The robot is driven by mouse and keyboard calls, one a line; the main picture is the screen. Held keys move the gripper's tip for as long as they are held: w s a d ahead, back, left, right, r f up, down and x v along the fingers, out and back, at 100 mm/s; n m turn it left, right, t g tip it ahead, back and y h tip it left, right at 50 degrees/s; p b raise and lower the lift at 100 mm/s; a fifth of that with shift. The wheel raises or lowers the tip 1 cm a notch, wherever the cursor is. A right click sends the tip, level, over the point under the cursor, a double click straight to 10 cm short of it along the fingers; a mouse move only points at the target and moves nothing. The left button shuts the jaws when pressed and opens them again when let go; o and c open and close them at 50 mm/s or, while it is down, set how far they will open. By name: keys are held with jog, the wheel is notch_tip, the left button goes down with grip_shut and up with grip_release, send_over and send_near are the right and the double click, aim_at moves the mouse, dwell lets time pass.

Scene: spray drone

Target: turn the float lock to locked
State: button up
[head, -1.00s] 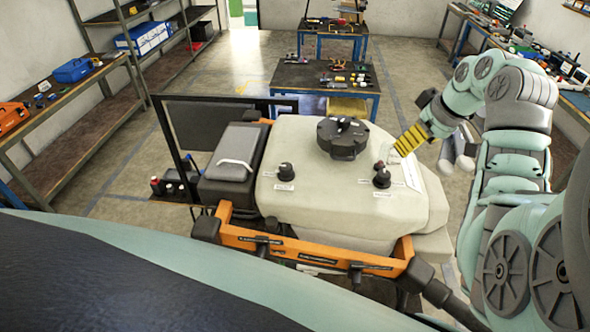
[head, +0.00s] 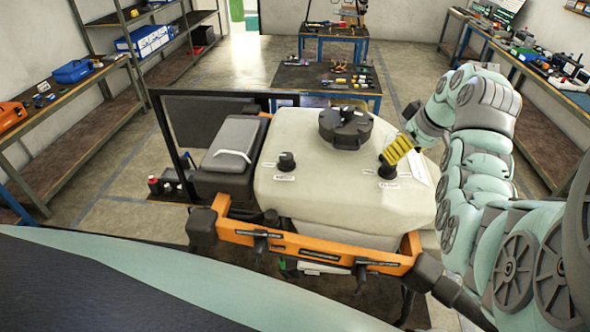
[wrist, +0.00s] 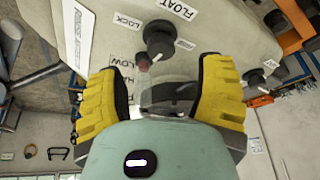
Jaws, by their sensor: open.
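The float lock is a dark round knob (wrist: 160,38) on the pale tank top, with FLOAT and LOCK labels beside it in the wrist view. A small red-white mark shows on its side nearest my gripper; I cannot tell which setting it marks.
A second dark knob (head: 286,161) stands on the tank (head: 330,195), left of the float lock. A large black cap (head: 345,128) rises behind. An orange rail (head: 310,253) runs along the near side. A tool table (head: 325,78) stands beyond.

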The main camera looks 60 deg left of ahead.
aim_at(389, 167)
jog(key=shift+a+p+x, duration=0.2)
jog(key=shift+p+x, duration=1.55)
jog(key=shift+x, duration=0.25)
jog(key=shift+s+a+f+p, duration=0.1)
jog(key=shift+a+f+p, duration=0.25)
jog(key=shift+f+p, duration=0.1)
jog(key=shift+a+f+p, duration=0.15)
jog(key=shift+f+p, duration=0.2)
jog(key=shift+f, duration=0.3)
grip_shut()
